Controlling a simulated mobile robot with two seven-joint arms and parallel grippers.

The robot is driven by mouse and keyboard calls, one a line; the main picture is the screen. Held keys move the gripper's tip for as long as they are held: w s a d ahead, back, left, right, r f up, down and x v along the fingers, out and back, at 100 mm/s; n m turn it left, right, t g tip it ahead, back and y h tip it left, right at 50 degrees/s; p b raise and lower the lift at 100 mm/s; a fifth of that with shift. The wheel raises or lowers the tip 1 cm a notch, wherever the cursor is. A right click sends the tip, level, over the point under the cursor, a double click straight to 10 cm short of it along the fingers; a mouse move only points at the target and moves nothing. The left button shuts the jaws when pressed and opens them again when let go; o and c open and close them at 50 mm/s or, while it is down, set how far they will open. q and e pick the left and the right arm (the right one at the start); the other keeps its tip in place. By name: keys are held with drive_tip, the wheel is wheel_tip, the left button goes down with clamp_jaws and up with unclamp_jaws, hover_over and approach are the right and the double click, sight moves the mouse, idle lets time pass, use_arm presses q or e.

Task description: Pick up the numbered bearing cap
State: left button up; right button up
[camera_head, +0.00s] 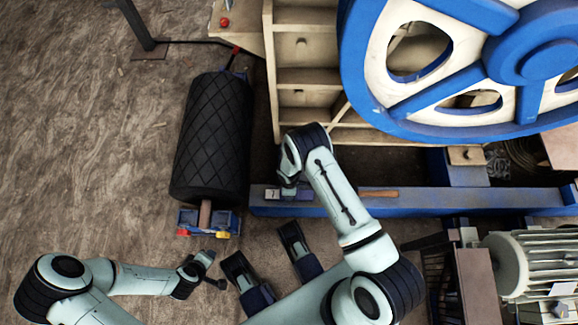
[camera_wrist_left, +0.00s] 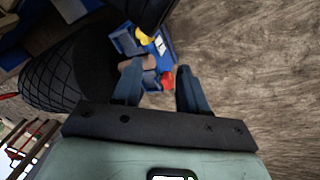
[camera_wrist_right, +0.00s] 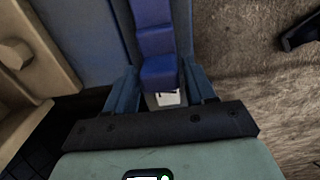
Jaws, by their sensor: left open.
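A blue block, apparently the bearing cap (camera_head: 297,194), lies on the blue beam beside a white numbered tag (camera_head: 272,193). In the right wrist view a blue stepped block (camera_wrist_right: 155,45) and a white tag (camera_wrist_right: 167,98) show between the fingers of my right gripper (camera_wrist_right: 164,88). That gripper is open above them; contact cannot be told. In the head view my right wrist partly covers the spot. My left gripper (camera_wrist_left: 160,90) is open and empty, facing the blue bearing housing (camera_wrist_left: 158,52) at the roller's end; it also shows in the head view (camera_head: 213,270).
A black ribbed roller (camera_head: 212,140) lies on the floor, with a blue bearing housing (camera_head: 208,221) at its near end. A wooden-handled tool (camera_head: 379,194) lies on the blue beam (camera_head: 440,203). A large blue flywheel (camera_head: 470,60) and a motor (camera_head: 530,265) stand right.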

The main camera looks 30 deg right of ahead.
clamp_jaws()
